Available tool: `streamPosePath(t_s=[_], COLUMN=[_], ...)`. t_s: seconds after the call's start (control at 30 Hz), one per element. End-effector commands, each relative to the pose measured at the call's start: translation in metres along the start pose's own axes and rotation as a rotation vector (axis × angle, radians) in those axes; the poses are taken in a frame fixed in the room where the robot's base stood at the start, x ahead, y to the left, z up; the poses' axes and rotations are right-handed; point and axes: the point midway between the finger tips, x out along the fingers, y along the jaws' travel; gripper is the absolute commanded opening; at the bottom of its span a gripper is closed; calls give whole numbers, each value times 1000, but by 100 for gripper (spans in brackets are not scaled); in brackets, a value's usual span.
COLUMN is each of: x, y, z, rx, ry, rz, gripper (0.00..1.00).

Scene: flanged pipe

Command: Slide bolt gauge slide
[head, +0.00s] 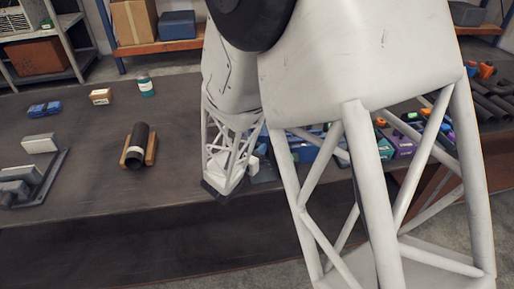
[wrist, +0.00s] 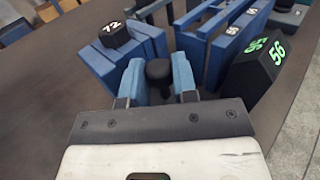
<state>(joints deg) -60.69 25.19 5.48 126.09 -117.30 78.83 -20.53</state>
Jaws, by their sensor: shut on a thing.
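My gripper (wrist: 158,78) shows in the wrist view with its two blue fingers on either side of a dark round-topped knob (wrist: 158,69). The fingers are shut on this knob. Blue gauge blocks stand just beyond it: one carries a black piece marked 72 (wrist: 114,36), and a black block marked 56 (wrist: 262,62) stands to the right. Whether the knob belongs to the bolt gauge slide cannot be told for sure. In the head view my arm hides the gripper and most of the blue parts (head: 303,152).
A black pipe on a wooden cradle (head: 137,147) lies left of my arm on the dark table (head: 80,195). A grey fixture (head: 38,180) sits at the far left. Several coloured parts and dark tubes (head: 490,100) lie at the right. The table's front edge is close to my arm.

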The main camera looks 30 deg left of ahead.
Motion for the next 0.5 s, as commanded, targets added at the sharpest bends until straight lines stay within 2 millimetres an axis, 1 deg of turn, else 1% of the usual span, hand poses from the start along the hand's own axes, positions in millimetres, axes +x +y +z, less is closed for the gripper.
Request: streamPosePath(t_s=[0.17,0.5], x=[-8,-32], y=[-7,-31], z=[1,1], rx=[0,1], ry=[-1,-1], rz=[0,0], gripper=[0,0])
